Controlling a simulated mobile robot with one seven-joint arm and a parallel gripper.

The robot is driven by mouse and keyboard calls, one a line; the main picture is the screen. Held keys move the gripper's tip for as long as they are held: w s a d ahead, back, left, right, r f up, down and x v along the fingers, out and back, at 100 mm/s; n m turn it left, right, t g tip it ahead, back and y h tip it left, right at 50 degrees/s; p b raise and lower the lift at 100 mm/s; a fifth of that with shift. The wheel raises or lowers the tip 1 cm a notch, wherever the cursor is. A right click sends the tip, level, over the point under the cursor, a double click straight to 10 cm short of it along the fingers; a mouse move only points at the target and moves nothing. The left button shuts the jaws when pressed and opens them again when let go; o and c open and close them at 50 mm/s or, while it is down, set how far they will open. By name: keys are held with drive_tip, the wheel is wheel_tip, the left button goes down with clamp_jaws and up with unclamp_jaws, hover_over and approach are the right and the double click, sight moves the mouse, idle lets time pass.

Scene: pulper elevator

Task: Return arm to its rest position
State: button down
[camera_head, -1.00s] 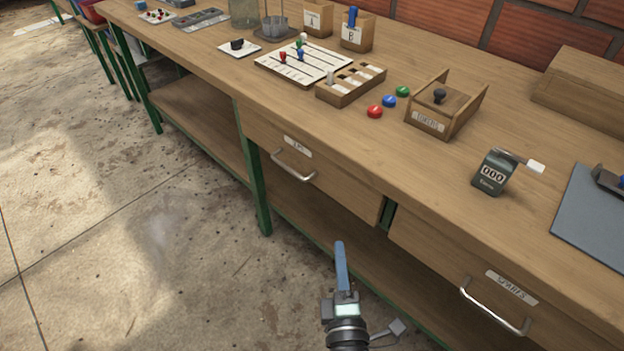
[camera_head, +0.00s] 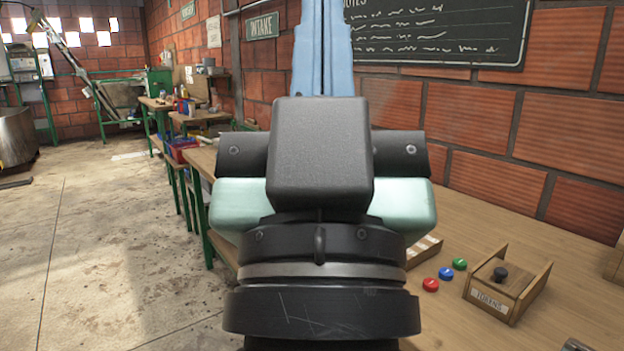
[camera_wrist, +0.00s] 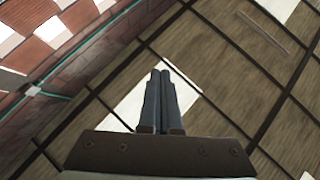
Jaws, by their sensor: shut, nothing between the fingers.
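My gripper (camera_head: 321,45) rises large in the middle of the head view, close to the camera. Its blue fingers point upward, side by side, with nothing between them. The wrist view shows the same two fingers (camera_wrist: 160,98) together and empty, pointing toward the ceiling (camera_wrist: 225,75). In the head view my gripper and wrist hide much of the workbench (camera_head: 520,235) behind them.
A brick wall (camera_head: 480,140) with a chalkboard (camera_head: 440,30) rises behind. Open concrete floor (camera_head: 90,240) lies at left.

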wheel_tip(320, 180, up, 25)
drive_tip(key=s+p, duration=0.1)
drive_tip(key=p, duration=2.3)
drive_tip(key=shift+a+r, duration=0.2)
drive_tip(key=shift+a, duration=0.15)
